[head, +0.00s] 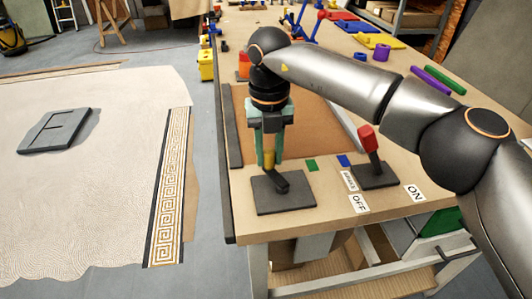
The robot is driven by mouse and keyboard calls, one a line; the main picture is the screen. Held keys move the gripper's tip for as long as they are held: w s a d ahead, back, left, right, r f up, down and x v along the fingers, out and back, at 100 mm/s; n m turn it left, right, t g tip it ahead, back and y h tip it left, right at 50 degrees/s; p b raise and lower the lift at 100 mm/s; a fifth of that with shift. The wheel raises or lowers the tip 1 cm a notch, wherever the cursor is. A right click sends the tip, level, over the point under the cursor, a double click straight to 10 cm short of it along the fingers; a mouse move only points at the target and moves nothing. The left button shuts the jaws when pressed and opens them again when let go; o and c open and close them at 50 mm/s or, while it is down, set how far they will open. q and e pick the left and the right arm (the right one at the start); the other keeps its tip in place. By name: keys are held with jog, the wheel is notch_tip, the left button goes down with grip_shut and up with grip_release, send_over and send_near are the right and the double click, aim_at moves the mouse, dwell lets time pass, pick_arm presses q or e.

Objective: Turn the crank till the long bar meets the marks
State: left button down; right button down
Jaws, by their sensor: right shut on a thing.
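My right gripper (269,151) comes down over the near end of the workbench, shut on the yellow handle (268,161) of the crank. The crank's short dark arm (280,184) sits on a dark square base plate (286,202). My gripper and forearm hide part of the brown panel (308,112) behind the crank. My left gripper is out of view.
A red-topped lever (368,139) stands on a dark plate by the OFF label (358,203) and ON label (414,193). Purple, yellow and blue parts lie farther back. On the left is a pale slab with a patterned border (169,190) and a grey block (56,131).

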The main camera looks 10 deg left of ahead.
aim_at(271, 150)
jog(key=shift+w+d+m, duration=0.2)
jog(key=shift+m, duration=0.2)
jog(key=c, duration=0.6)
grip_release()
notch_tip(271, 150, up, 13)
jog(key=p, duration=0.1)
jog(key=shift+f+p, duration=0.2)
jog(key=shift+p, duration=0.2)
jog(key=shift+s, duration=0.1)
